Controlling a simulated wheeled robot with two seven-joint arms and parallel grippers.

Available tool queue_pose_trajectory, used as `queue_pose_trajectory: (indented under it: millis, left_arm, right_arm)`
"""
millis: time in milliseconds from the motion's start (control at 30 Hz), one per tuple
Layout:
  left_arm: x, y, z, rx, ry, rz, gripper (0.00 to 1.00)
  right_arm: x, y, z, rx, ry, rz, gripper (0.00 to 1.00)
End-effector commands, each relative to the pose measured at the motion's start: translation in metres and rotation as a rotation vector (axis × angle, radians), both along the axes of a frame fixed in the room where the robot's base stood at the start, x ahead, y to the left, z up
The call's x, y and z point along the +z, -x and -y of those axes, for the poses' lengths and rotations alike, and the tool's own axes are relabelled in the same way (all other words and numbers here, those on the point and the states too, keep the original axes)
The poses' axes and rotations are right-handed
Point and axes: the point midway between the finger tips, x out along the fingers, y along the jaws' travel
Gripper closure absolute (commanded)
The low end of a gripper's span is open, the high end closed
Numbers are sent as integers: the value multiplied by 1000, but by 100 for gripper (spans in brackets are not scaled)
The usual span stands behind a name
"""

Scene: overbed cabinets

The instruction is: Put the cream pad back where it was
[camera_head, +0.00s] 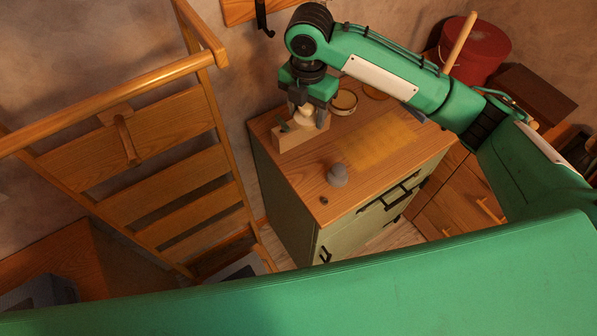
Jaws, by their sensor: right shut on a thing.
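My right gripper (304,112) points down over the back left part of the cabinet top. It is shut on a small cream piece (300,117), which looks like the cream pad and is partly hidden by the fingers. Just below it is a pale wooden block (300,139) on the cabinet top (300,178). I cannot tell whether the cream piece touches the block. A small green thing (285,127) shows at the block's left end. My left gripper is not in view.
A grey knob-like object (337,175) and a small dark piece (323,200) stand nearer the front. A round tin (343,103) is behind. A wooden ladder-like frame (160,150) stands left; a red bucket (475,50) is back right.

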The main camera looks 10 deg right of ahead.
Motion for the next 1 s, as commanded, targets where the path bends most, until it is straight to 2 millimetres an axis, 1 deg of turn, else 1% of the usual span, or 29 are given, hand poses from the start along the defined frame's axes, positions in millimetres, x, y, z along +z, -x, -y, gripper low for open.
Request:
queue_pose_trajectory:
  millis: [67, 167, 267, 400, 533, 600, 700, 867, 1000]
  left_arm:
    - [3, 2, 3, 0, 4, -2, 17]
    - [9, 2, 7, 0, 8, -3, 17]
    - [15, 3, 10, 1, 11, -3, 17]
    - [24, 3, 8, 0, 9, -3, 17]
    - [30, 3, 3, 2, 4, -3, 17]
    - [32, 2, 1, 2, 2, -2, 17]
    - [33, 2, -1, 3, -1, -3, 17]
    - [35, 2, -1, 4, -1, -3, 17]
    - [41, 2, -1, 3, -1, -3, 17]
  right_arm:
    - [-9, 1, 0, 3, 1, -4, 65]
    - [-31, 2, 0, 4, 1, -6, 65]
    - [-59, 3, 0, 3, 2, -8, 65]
    - [-96, 2, 0, 2, 2, -7, 65]
    - [-127, 2, 0, 2, 1, -4, 65]
    - [-139, 2, 0, 3, 1, -4, 65]
    - [-150, 1, 0, 2, 0, -1, 65]
    - [-160, 1, 0, 3, 0, -1, 65]
    - [-180, 1, 1, 2, 1, -4, 65]
